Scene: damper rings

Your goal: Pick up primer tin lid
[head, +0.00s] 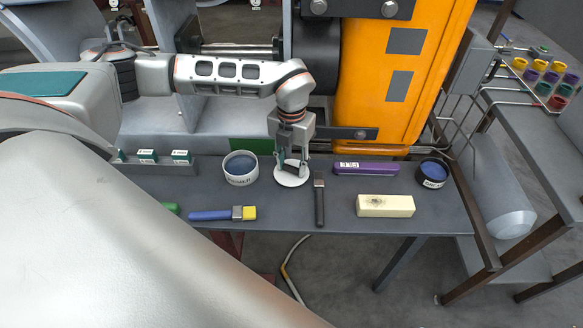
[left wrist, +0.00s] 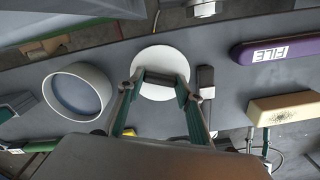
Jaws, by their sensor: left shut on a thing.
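The primer tin lid (head: 292,182) is a white round disc at the middle of the grey bench top. It also shows in the left wrist view (left wrist: 160,55). My left gripper (head: 291,166) points down over it, with its fingers shut on the lid at its middle. In the left wrist view the two fingertips (left wrist: 160,79) reach over the near part of the disc. I cannot tell whether the lid touches the bench. An open white tin with a dark blue inside (head: 240,168) stands just left of the lid.
A dark-handled tool (head: 319,200) lies close right of the lid. A purple file case (head: 366,168), a cream block (head: 385,206) and a dark tin (head: 432,174) are further right. A blue-handled brush (head: 222,214) lies at the front left. Orange machinery (head: 395,80) stands behind.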

